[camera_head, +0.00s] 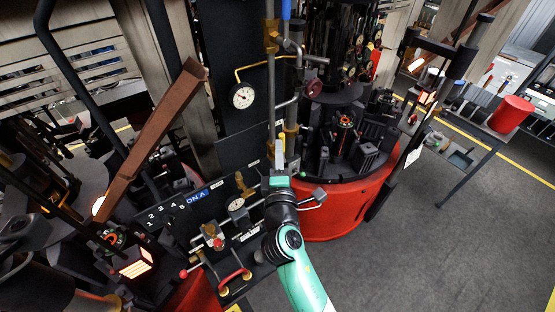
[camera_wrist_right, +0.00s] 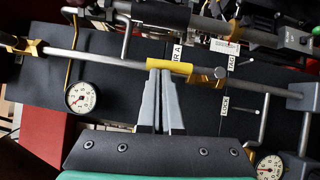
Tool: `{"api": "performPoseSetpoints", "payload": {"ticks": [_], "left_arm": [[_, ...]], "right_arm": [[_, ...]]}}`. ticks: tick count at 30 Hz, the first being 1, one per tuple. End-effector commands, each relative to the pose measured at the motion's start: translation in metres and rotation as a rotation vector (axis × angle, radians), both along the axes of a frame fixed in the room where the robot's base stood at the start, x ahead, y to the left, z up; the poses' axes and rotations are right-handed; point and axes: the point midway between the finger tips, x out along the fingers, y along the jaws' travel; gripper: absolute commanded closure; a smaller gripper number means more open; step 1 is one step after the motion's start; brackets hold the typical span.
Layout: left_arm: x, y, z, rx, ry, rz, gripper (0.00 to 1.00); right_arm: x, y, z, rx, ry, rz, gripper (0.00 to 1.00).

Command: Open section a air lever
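A lever with a yellow sleeve (camera_wrist_right: 170,67) lies across the middle of the right wrist view, beside a label (camera_wrist_right: 178,53) that ends in "A" and is partly hidden. My right gripper (camera_wrist_right: 162,73) has its two grey fingers side by side with only a thin gap, so it looks shut. Its fingertips are at the lower edge of the yellow sleeve; I cannot tell whether they touch it. In the head view my right gripper (camera_head: 279,168) is in front of the dark panel by the vertical pipes, and my wrist hides part of that spot. My left gripper is not in view.
A round gauge (camera_head: 242,96) sits on the dark panel. Below it are a second gauge (camera_head: 236,205) and a red handle (camera_head: 235,278). A red round machine base (camera_head: 350,212) stands right of my arm. The grey floor (camera_head: 440,240) at right is clear.

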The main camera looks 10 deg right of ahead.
Motion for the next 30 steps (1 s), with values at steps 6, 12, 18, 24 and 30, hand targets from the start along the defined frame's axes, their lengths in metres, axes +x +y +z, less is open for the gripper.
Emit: {"api": "performPoseSetpoints", "payload": {"ticks": [6,12,18,24,30], "left_arm": [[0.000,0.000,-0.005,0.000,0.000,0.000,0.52],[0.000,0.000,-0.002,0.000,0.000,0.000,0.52],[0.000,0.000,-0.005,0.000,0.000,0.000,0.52],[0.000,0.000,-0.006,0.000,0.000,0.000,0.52],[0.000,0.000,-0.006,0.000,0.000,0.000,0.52]], "right_arm": [[-0.021,0.031,-0.005,0.001,0.000,0.007,1.00],[-0.066,0.037,-0.005,0.000,0.001,0.004,1.00],[-0.106,0.041,-0.007,0.001,0.002,0.003,1.00],[-0.122,0.042,-0.006,-0.001,0.003,0.000,1.00],[-0.122,0.042,-0.006,-0.001,0.003,0.000,1.00]]}}
